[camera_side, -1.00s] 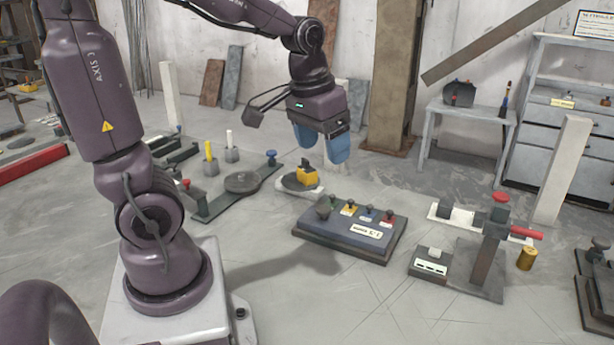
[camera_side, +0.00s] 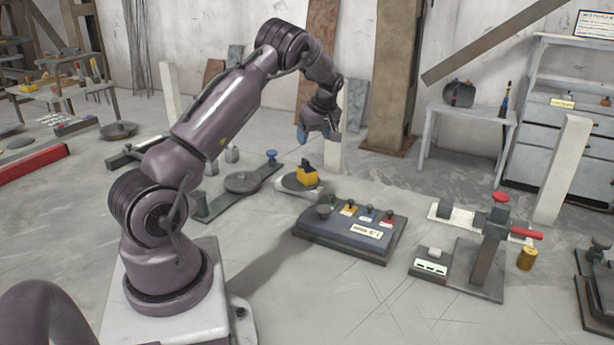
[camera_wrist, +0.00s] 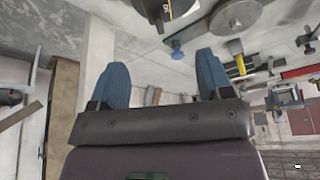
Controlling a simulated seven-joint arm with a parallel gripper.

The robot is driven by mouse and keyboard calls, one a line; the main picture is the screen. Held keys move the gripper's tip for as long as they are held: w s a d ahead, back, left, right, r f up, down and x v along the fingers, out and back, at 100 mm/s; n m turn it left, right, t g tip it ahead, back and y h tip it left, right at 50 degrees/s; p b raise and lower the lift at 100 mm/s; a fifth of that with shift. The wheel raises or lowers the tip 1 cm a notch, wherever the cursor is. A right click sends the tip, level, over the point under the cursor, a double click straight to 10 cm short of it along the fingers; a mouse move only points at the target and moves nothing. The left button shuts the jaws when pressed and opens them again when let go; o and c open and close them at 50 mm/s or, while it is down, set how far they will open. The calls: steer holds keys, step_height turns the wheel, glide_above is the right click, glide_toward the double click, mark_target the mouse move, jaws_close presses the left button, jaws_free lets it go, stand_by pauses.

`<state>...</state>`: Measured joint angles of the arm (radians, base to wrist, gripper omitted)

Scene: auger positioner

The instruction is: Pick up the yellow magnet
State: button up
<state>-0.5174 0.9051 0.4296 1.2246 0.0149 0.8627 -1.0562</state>
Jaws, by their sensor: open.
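The yellow magnet (camera_side: 307,176) is a small yellow block with a black top. It sits on a round dark plate (camera_side: 290,183) on a pale base in the side view. My gripper (camera_side: 318,133) is above and behind it, apart from it, with its blue fingers spread and nothing between them. In the wrist view the two blue fingers of my gripper (camera_wrist: 162,75) stand wide apart. A yellow and black thing at that view's top edge (camera_wrist: 170,8) looks like the magnet, cut off by the frame.
A dark control box (camera_side: 345,232) with several knobs stands in front of the magnet. A green-grey plate with a round disc (camera_side: 243,182) and blue knob lies left of it. A red-handled fixture (camera_side: 490,250) stands at right. A wooden post (camera_side: 392,75) rises behind.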

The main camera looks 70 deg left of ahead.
mark_target(307, 160)
steer(key=x, duration=0.7)
steer(key=shift+f, duration=0.15)
steer(key=shift+x, duration=2.8)
steer(key=shift+w+a, duration=0.1)
steer(key=shift+a, duration=0.05)
jaws_close()
